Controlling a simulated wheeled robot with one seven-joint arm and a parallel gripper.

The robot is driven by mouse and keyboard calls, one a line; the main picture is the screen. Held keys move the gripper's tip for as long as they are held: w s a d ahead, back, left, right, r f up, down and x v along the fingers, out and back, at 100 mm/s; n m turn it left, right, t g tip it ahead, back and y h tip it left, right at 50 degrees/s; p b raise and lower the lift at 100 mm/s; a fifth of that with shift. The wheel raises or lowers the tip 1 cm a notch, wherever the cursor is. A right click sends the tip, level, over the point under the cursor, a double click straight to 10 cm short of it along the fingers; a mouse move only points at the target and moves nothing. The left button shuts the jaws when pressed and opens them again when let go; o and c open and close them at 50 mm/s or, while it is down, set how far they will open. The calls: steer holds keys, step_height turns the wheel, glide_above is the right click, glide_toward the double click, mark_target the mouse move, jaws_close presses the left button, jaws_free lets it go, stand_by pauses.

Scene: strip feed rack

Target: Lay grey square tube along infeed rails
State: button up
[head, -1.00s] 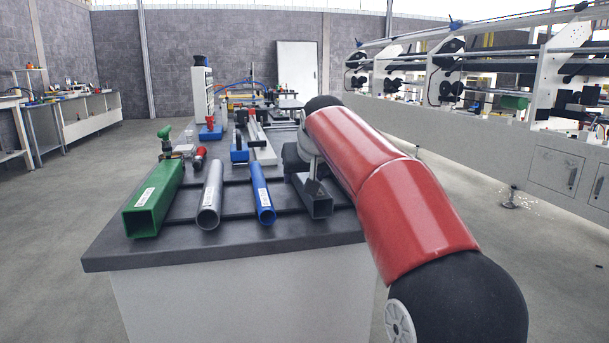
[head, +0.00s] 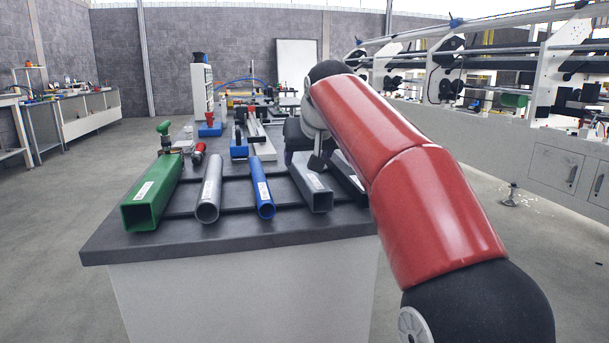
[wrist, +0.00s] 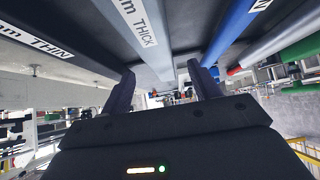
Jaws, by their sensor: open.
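The grey square tube (head: 314,190) lies on the bench rack, between the blue round tube and a dark tube, with a white label on top. My gripper (wrist: 163,88) is open, one finger to each side of the tube's line. In the head view my gripper (head: 316,160) is over the tube's far part, mostly hidden by my arm. A pale rail-like fixture (head: 262,146) stands farther back; I cannot tell clearly if it is the infeed rails.
To the left lie a blue round tube (head: 262,190), a grey round tube (head: 209,190) and a green square tube (head: 153,195). A dark tube (head: 348,182), labelled THIN in the wrist view, lies close on the right. Blue fixtures stand behind on the bench (head: 225,240).

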mark_target(304, 167)
steer(key=x, duration=0.5)
steer(key=shift+f, duration=0.4)
jaws_close()
steer(key=shift+r, duration=0.2)
